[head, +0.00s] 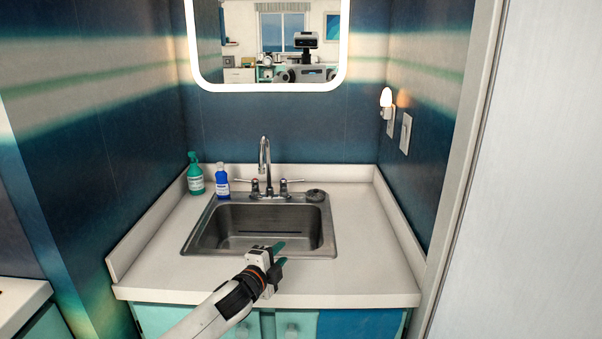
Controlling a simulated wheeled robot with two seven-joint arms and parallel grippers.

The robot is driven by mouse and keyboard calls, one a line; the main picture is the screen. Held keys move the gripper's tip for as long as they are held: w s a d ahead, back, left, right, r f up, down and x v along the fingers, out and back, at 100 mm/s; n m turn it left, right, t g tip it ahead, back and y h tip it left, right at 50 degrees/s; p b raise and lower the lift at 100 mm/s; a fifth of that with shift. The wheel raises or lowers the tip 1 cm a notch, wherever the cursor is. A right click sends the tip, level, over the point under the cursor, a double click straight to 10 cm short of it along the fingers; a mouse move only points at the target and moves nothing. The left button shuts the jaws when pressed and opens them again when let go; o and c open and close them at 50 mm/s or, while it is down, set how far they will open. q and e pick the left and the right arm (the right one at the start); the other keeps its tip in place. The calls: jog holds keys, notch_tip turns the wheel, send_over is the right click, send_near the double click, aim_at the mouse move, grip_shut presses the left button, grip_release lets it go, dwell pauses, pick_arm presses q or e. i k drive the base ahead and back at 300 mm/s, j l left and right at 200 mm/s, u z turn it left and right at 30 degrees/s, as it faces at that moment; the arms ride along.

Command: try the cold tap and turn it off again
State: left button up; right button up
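The chrome faucet (264,157) stands behind the sink, with its spout curving up and over the basin. It has two lever handles. The left handle (253,184) shows a reddish mark; the right handle (285,184) shows no red, and its marking is too small to read. I see no water stream under the spout. The metal sink (326,222) is set into the white counter. My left gripper (281,254) is over the sink's front edge, its green-tipped fingers apart and empty. It is well in front of the handles and touches neither. My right gripper is out of view.
A green spray bottle (195,175) and a blue bottle (222,181) stand left of the faucet. A small round drain piece (315,195) lies at the sink's back right corner. The counter right of the sink (370,235) is clear. A mirror (232,50) hangs above.

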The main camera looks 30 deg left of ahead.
aim_at(283, 182)
jog(key=i+j, duration=0.95)
jog(key=i, duration=0.1)
